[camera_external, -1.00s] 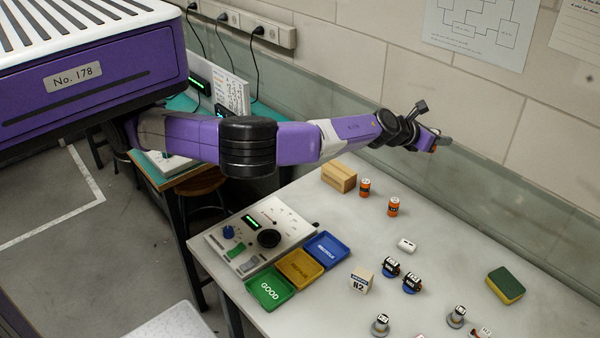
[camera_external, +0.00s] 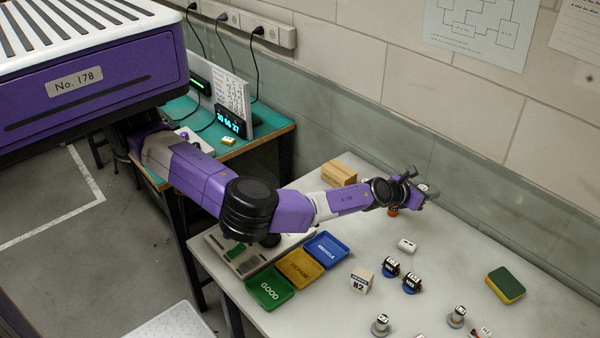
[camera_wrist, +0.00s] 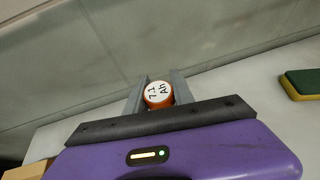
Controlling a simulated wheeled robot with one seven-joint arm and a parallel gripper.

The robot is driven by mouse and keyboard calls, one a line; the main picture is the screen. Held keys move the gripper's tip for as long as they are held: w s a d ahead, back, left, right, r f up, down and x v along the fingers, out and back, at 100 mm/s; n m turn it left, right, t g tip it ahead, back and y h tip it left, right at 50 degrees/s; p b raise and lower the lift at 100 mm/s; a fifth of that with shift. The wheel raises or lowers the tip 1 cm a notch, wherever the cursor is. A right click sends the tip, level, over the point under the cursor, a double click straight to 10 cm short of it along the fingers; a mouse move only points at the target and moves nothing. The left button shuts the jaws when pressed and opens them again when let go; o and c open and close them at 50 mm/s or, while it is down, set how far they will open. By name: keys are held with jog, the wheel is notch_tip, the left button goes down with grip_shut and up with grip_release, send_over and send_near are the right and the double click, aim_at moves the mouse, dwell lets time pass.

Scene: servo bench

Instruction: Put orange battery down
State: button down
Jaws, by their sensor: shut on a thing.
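An orange battery with a white top marked "7.1 Ah" (camera_wrist: 159,93) stands between the two grey fingers of my gripper (camera_wrist: 157,97) in the wrist view. In the outside view my gripper (camera_external: 424,194) is shut on it low over the back part of the bench, and only its pale top (camera_external: 422,187) shows clearly. I cannot tell whether its bottom touches the bench. Another orange battery (camera_external: 393,211) stands on the bench just below and left of my gripper, partly covered by my wrist.
A wooden block (camera_external: 339,173) is behind my forearm. Blue (camera_external: 327,250), yellow (camera_external: 299,268) and green (camera_external: 269,289) trays lie in front. Several servos, a small white object (camera_external: 407,245) and a sponge (camera_external: 506,285) lie on the bench. The wall is close behind my gripper.

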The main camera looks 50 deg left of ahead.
aim_at(418, 223)
notch_tip(418, 223, down, 10)
jog(key=shift+r, duration=0.15)
dwell(0.3)
jog(key=shift+f, duration=0.25)
jog(key=c, duration=1.1)
grip_release()
jog(key=shift+r, duration=0.1)
